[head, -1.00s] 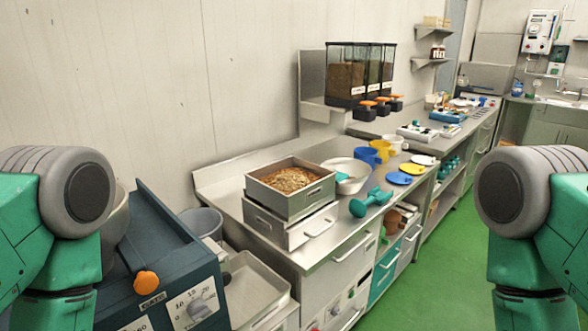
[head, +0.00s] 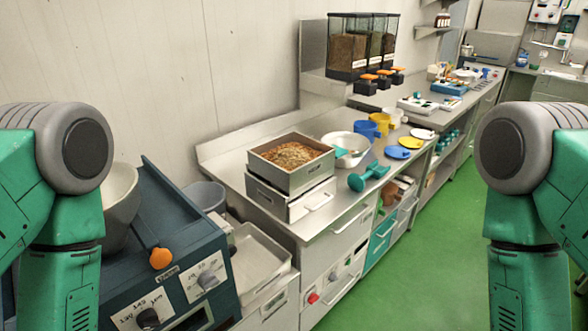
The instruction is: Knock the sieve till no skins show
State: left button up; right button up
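A square metal sieve box (head: 310,176) sits on top of a second metal box with a handle (head: 293,205) on the steel counter. Brown flaky bits (head: 290,154) fill the upper box; I cannot tell skins from nuts at this size. A green mallet-like tool (head: 369,176) lies on the counter to the right of the boxes. Both my arms show at the left and right edges, well apart from the boxes. Neither gripper is in view.
A white bowl (head: 358,153) stands behind the mallet, with blue (head: 364,130) and yellow cups beyond. A dark blue machine (head: 165,235) with an orange knob stands at left, beside an empty tray (head: 262,262). The green floor (head: 425,260) is clear.

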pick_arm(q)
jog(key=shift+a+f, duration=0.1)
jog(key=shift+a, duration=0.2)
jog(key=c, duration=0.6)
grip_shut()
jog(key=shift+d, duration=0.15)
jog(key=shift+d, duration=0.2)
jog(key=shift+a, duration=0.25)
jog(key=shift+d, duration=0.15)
